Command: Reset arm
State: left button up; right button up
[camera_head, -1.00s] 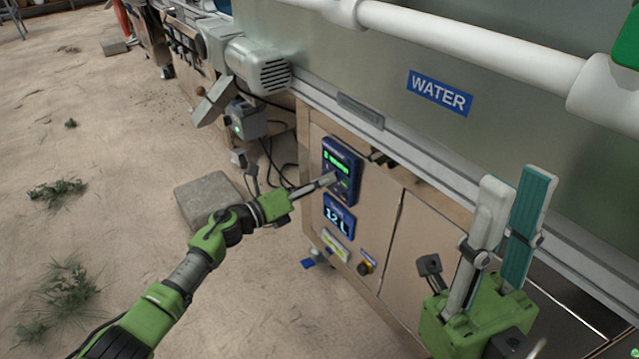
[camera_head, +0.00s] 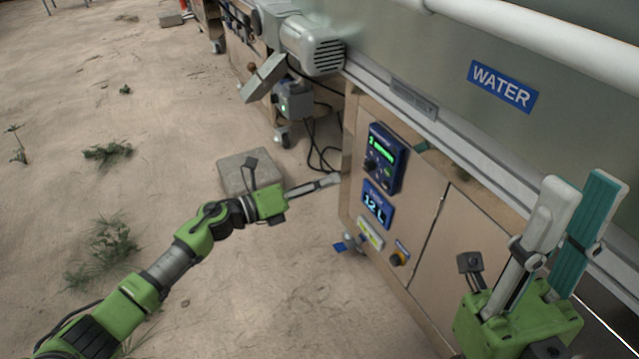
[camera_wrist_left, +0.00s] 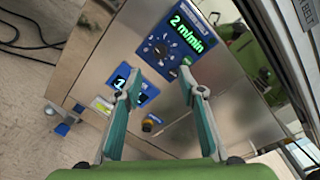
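My left arm reaches in from the left in the head view. Its left gripper (camera_head: 328,184) is just left of the tan cabinet's front edge, apart from the blue control panel (camera_head: 384,157). In the left wrist view, the two fingers of this left gripper (camera_wrist_left: 160,72) are spread with nothing between them.
A blue "12 L" display (camera_head: 377,205) and a dark knob (camera_head: 399,259) are below the panel. A grey motor (camera_head: 312,46) and cables are behind. A concrete block (camera_head: 249,172) lies on the ground. Open sandy ground is at left. A "WATER" tank is at upper right.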

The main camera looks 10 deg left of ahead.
pick_arm(q)
jog(key=shift+s+a, duration=0.3)
jog(key=shift+a, duration=0.1)
